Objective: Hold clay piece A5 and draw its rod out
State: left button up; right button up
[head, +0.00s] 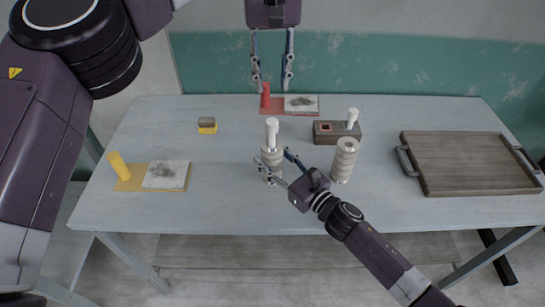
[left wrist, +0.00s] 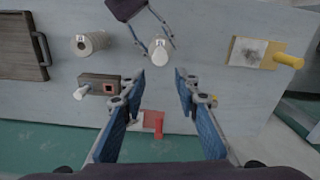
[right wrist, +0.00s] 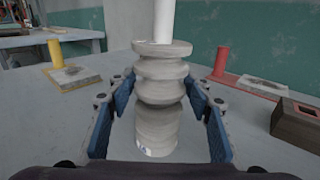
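A grey ridged clay piece (head: 271,160) stands upright near the table's front middle, with a white rod (head: 272,128) standing out of its top. Its label is too small to read. My right gripper (head: 277,161) is open, its fingers on either side of the clay; the right wrist view shows gaps between the fingers and the clay body (right wrist: 158,125). My left gripper (head: 272,70) is open and empty, high over the back of the table. In the left wrist view the rod's end (left wrist: 158,46) shows beyond and between its fingers.
A second clay piece (head: 345,160) without a visible rod stands to the right. A dark block (head: 325,138) holds a white rod (head: 352,117). A wooden tray (head: 470,165), a red board (head: 272,108), a yellow board (head: 128,183) and a small sponge-like block (head: 207,125) lie around.

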aim_at(270, 122)
grip_shut()
pick_arm(q)
jog(key=o, duration=0.4)
jog(key=shift+f, duration=0.1)
jog(key=f+m, duration=0.1)
jog(key=a+f+m+t, duration=0.1)
jog(key=shift+s+a+f+m, duration=0.2)
jog(key=shift+s+m, duration=0.1)
jog(key=shift+m, duration=0.1)
jog(key=f+m+t, duration=0.1)
jog(key=f, duration=0.2)
jog(key=d+f+m+t+h, duration=0.1)
jog(key=f+m, duration=0.1)
jog(key=f, duration=0.2)
jog(key=f+m+h, duration=0.1)
jog(key=f+m, duration=0.1)
jog(key=f, duration=0.2)
jog(key=shift+w+d+t, duration=0.15)
jog(key=shift+w+t, duration=0.15)
jog(key=shift+t, duration=0.1)
jog(key=shift+c, duration=0.3)
grip_shut()
